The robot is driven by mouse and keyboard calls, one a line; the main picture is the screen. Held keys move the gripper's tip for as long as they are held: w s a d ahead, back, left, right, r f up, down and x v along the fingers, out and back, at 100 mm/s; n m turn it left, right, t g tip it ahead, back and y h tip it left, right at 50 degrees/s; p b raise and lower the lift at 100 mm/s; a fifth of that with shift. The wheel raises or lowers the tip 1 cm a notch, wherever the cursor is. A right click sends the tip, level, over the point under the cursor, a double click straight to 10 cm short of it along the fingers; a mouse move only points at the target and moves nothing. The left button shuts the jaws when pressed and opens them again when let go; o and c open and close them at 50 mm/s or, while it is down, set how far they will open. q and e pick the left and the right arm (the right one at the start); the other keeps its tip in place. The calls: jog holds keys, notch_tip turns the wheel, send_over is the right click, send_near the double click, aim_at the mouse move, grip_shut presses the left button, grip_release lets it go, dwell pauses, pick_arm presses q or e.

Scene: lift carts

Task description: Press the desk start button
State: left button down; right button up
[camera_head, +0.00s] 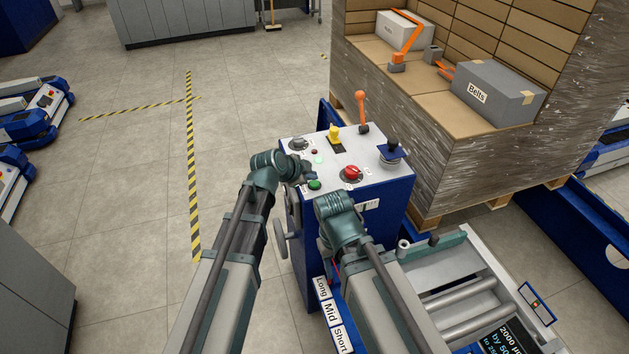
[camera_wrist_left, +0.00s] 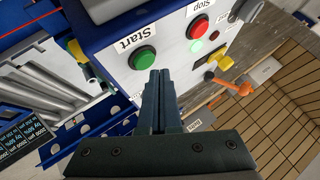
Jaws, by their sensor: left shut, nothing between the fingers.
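The green start button (camera_head: 315,184) is on the near edge of the white top of the blue control desk (camera_head: 379,190). In the left wrist view the green button (camera_wrist_left: 143,58) sits under the label "Start". My left gripper (camera_head: 307,176) is at the button, its fingers shut and empty. In the left wrist view its fingertips (camera_wrist_left: 161,74) are just beside the button's edge; I cannot tell whether they touch it. My right arm's wrist is in front of the desk; its fingers do not show.
On the desk are a red stop button (camera_head: 351,172), a lit green lamp (camera_head: 319,159), a yellow switch (camera_head: 334,133), an orange lever (camera_head: 361,107) and a joystick (camera_head: 392,150). A wrapped pallet load (camera_head: 480,160) stands behind to the right. The floor to the left is open.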

aim_at(311, 185)
pick_arm(q)
jog(key=shift+r, duration=0.1)
notch_tip(311, 185, up, 5)
jog(key=p, duration=0.5)
dwell(0.4)
dwell(0.5)
jog(key=s+a+f+n+g+y, duration=0.1)
jog(key=s+n, duration=0.3)
jog(key=s, duration=0.4)
jog(key=s+a+f+n+g+y, duration=0.2)
jog(key=s+f+n+g+y, duration=0.1)
jog(key=s, duration=0.6)
jog(key=s+a+f+n+g+y, duration=0.2)
jog(key=s+n, duration=0.3)
jog(key=s, duration=0.4)
jog(key=shift+f+g+y, duration=0.2)
jog(key=shift+g+y, duration=0.2)
jog(key=shift+g, duration=0.5)
